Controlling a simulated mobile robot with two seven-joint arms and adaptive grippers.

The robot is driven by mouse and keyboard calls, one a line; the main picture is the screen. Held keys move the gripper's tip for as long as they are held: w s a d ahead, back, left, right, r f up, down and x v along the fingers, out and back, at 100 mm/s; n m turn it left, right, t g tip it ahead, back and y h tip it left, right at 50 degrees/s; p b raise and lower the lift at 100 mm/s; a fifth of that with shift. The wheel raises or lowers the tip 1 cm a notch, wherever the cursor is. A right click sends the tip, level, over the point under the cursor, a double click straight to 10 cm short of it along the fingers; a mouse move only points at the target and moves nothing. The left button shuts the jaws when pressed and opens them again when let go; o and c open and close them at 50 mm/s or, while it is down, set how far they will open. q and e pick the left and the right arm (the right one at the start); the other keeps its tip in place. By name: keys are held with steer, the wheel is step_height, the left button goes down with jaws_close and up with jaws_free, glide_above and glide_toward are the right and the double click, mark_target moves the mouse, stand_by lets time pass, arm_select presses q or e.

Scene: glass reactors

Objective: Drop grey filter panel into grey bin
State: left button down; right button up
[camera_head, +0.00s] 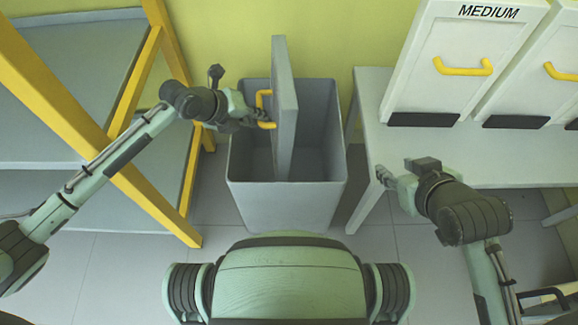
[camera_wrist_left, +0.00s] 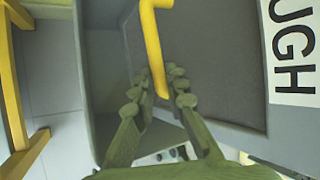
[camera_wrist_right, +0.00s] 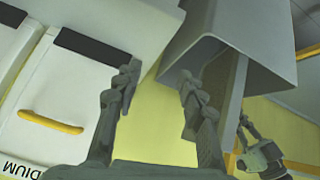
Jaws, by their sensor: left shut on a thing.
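The grey filter panel (camera_head: 285,110) is upright, edge-on to the head view, with its lower part inside the open grey bin (camera_head: 320,195). Its yellow handle (camera_head: 262,98) faces left. My left gripper (camera_head: 262,120) is shut on that handle; the left wrist view shows the fingers (camera_wrist_left: 160,85) around the yellow bar (camera_wrist_left: 152,45). A label reading "UGH" (camera_wrist_left: 292,45) shows on the panel in that view. My right gripper (camera_head: 385,177) is empty, right of the bin by the white table; its fingers stand apart in the right wrist view (camera_wrist_right: 158,85).
A white table (camera_head: 480,170) stands right of the bin, with white panels (camera_head: 460,60) with yellow handles leaning on it, one labelled MEDIUM. A grey shelf rack with yellow posts (camera_head: 150,75) stands on the left. Grey floor shows around the bin.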

arm_select(q)
steer(key=shift+f+b, duration=0.75)
arm_select(e)
steer(key=w+a+r+t+y, duration=0.2)
steer(key=w+a+r+t, duration=0.2)
steer(key=a+r, duration=0.1)
steer(key=shift+w+a+r+n, duration=0.3)
steer(key=shift+w+a+r, duration=0.1)
arm_select(q)
steer(key=c, duration=1.5)
jaws_free()
steer(key=shift+o, duration=0.2)
steer(key=shift+f, duration=0.1)
steer(key=v, duration=1.2)
